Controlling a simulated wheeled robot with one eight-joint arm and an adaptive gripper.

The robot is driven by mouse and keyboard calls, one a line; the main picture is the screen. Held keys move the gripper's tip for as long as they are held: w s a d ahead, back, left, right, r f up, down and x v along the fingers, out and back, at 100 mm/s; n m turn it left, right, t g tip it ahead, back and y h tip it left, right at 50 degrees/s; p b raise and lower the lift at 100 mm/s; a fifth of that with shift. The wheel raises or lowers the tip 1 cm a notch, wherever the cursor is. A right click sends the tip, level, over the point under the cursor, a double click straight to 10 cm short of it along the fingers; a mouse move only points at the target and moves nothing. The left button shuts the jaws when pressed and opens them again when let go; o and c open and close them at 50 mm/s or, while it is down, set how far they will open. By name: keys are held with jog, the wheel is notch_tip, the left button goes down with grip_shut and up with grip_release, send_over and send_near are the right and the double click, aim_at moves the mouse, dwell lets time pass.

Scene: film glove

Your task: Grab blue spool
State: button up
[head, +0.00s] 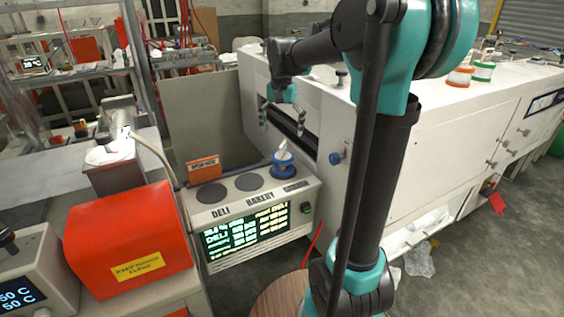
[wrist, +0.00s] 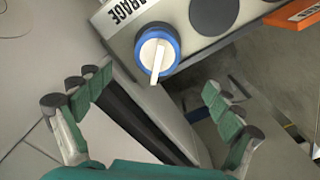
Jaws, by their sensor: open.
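The blue spool (head: 283,158) stands on the right end of the top of a white box with black round plates, lettered "DELI BAKERY". In the wrist view the blue spool (wrist: 172,37) is a blue ring around a white centre, with a thin white bar across it. My gripper (head: 282,117) is above the spool in the head view, its fingers apart and empty. In the wrist view my gripper (wrist: 155,98) has its green-padded fingers spread wide. The spool lies ahead of the gap between the fingertips, with no visible contact.
The long white cabinet (head: 455,130) stands close on the right, with a blue knob (head: 335,158) on its near side. An orange block (head: 203,167) sits behind the plates. A red-orange machine (head: 130,240) is at left. Orange (head: 460,76) and green (head: 483,71) spools stand on the cabinet.

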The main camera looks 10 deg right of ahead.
aim_at(283, 161)
jog(key=f, duration=1.2)
jog(key=shift+d+f, duration=0.2)
jog(key=shift+f, duration=0.15)
jog(key=shift+c, duration=0.4)
jog(key=c, duration=1.4)
jog(key=shift+r, duration=0.15)
